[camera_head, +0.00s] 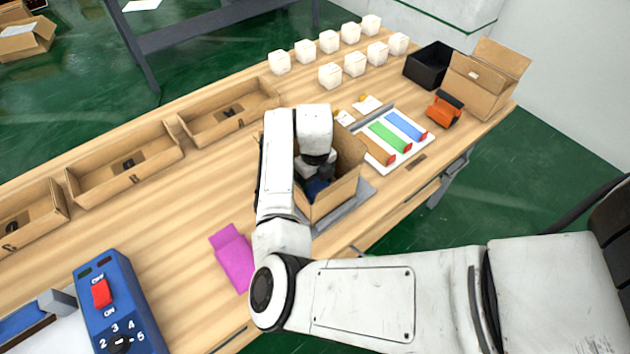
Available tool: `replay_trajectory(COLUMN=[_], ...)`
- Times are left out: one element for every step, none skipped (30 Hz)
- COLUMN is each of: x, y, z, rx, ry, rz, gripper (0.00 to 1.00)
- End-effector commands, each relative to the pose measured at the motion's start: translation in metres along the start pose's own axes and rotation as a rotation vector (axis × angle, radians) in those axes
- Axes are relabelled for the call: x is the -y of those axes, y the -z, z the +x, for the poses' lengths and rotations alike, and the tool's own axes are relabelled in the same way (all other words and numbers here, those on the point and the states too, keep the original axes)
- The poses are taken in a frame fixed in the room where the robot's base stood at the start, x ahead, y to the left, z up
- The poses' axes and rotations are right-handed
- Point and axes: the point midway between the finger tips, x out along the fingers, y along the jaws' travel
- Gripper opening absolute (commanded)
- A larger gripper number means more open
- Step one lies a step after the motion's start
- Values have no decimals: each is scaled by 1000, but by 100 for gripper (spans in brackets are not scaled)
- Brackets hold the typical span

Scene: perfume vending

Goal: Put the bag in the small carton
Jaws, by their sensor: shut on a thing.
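An open brown carton (338,196) stands on a grey plate (356,205) near the table's front edge, with its flaps up. My gripper (317,175) reaches down into the carton's opening. It is shut on a dark blue thing (316,188), which may be the bag; the arm and the carton walls partly hide it, and its full shape and contact with the carton floor cannot be told. A flat magenta bag-like item (233,258) lies on the table to the left, apart from my gripper.
Long cardboard trays (125,172) line the back left edge. Several white boxes (330,75) stand at the back right. A white board (385,138) with coloured tubes, an orange tool (445,109), a black bin (430,65) and another open carton (485,82) are right. A blue switch box (118,300) is front left.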

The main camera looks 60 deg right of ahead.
Motion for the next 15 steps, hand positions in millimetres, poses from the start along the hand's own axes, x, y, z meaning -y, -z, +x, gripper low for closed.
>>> replay_trajectory(x=[0,0,0,0,0,0,0,0,0,0,0,0,0,0,0], y=[0,0,0,0,0,0,0,0,0,0,0,0,0,0,0], z=[4,6,7,7,7,7,7,7,8,8,9,11,10,10,10], rx=[-2,-1,0,1,1,1,1,1,1,1,1,1,1,1,1], ry=[-1,-1,-1,-1,-1,-1,-1,-1,-1,-1,-1,-1,-1,-1,-1], rz=[0,0,1,2,2,2,2,2,2,1,1,1,1,1,1], gripper=[49,49,49,49,49,49,49,49,49,49,49,49,83,85,89])
